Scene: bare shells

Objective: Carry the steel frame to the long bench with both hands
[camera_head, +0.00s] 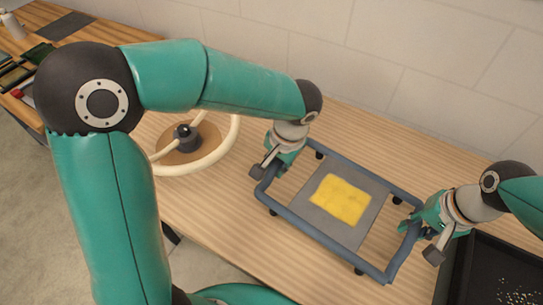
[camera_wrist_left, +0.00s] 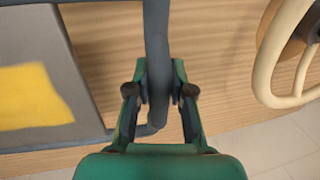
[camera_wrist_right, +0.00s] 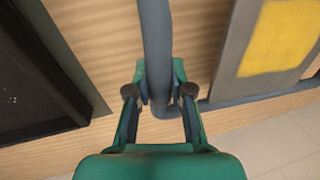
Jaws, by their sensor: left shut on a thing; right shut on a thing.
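The steel frame (camera_head: 312,229) is a blue-grey tube rectangle with a grey plate (camera_head: 308,206) in its middle and a yellow patch (camera_head: 341,199) on the plate. It is over the wooden bench top in the head view, with small dark feet below; I cannot tell whether they touch the wood. My left gripper (camera_head: 268,171) is shut on the frame's left end tube, which runs between its fingers in the left wrist view (camera_wrist_left: 158,85). My right gripper (camera_head: 421,232) is shut on the right end tube, also seen in the right wrist view (camera_wrist_right: 158,85).
A cream steering wheel (camera_head: 232,140) with a dark hub lies left of the frame on the wooden bench (camera_head: 210,225). A black tray (camera_head: 475,270) with pale specks is close on the right. Another table (camera_head: 62,14) with several items is at far left. A pale wall stands behind.

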